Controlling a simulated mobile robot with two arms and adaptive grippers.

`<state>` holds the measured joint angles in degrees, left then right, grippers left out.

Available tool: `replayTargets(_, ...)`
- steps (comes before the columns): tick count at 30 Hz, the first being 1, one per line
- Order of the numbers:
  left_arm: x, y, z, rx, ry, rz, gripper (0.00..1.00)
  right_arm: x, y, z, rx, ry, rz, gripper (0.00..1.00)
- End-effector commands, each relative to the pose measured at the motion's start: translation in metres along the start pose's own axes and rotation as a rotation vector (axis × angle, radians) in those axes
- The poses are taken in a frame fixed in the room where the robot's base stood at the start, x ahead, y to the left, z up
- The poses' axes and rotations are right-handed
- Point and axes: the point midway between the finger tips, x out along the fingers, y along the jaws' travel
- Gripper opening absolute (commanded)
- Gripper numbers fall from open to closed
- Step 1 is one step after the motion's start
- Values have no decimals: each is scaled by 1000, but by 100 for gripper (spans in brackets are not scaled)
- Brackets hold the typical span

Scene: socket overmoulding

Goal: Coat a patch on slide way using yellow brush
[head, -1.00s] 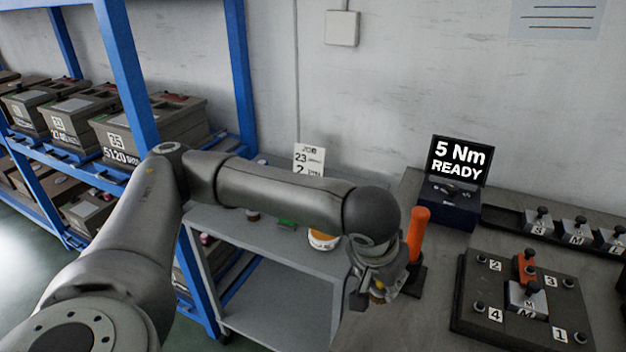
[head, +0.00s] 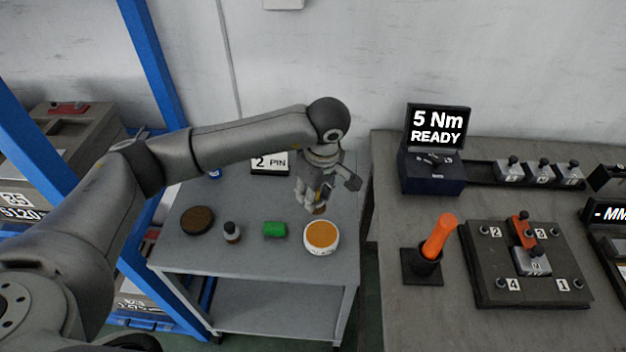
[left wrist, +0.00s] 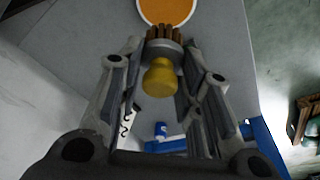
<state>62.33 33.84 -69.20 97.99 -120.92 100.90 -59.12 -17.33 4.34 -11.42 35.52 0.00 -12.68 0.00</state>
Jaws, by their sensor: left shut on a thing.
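The yellow brush (left wrist: 160,78) has a yellow handle, a grey collar and brown bristles. My left gripper (head: 315,200) is shut on it; the fingers (left wrist: 160,85) flank the handle in the left wrist view. In the head view the brush is mostly hidden by the gripper. Its bristles point down near the back rim of a white tub of orange paste (head: 321,235); the tub also shows in the left wrist view (left wrist: 168,9). I cannot tell whether the bristles touch it. I cannot pick out the slide way. My right gripper is out of view.
The grey cart (head: 262,262) also holds a green block (head: 275,230), a small dark bottle (head: 232,233), a brown disc (head: 197,220) and a "2 PIN" card (head: 270,163). On the right bench stand an orange-handled tool (head: 440,235), a dark numbered plate (head: 530,290) and a torque display (head: 437,128).

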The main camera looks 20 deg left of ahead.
Motion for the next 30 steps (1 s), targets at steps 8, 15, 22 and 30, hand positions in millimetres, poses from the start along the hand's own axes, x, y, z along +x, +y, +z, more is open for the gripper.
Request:
replayTargets(8,10,-4,8,-496,-79,-52,9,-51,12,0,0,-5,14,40)
replayTargets(15,20,-6,12,-622,-93,-50,9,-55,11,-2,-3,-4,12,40)
replayTargets(22,35,-6,15,-622,-93,-50,9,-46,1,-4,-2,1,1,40)
replayTargets(30,63,-7,20,-620,-93,-50,9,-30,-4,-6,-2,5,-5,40)
